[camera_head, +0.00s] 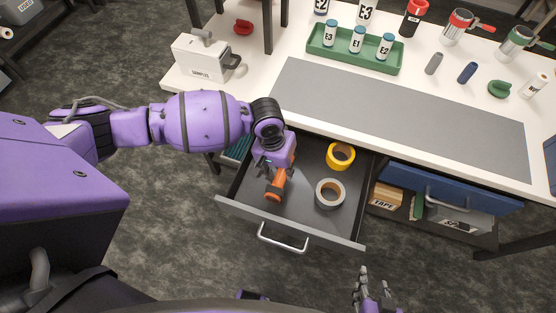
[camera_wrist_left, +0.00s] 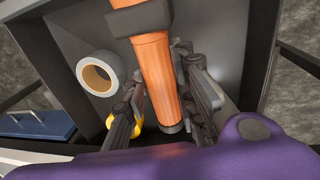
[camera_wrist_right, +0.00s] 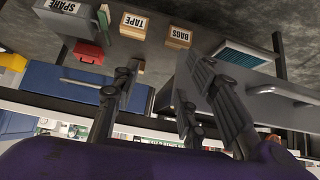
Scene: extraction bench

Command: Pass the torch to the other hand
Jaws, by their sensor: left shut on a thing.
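The torch, an orange cylinder with a dark collar, is in the open drawer (camera_head: 300,212) under the bench in the head view (camera_head: 274,192). In the left wrist view the torch (camera_wrist_left: 157,72) runs lengthwise between the fingers. My left gripper (camera_head: 275,176) reaches down into the drawer and is shut on the torch; its fingers also show in the left wrist view. Whether the torch touches the drawer floor I cannot tell. My right gripper (camera_head: 368,287) is at the bottom of the head view, outside the drawer, with its fingers apart and empty in the right wrist view (camera_wrist_right: 163,85).
The bench's grey mat (camera_head: 400,115) is clear. A green tray (camera_head: 354,56) with bottles stands behind it. A blue drawer front (camera_head: 450,190) is at right.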

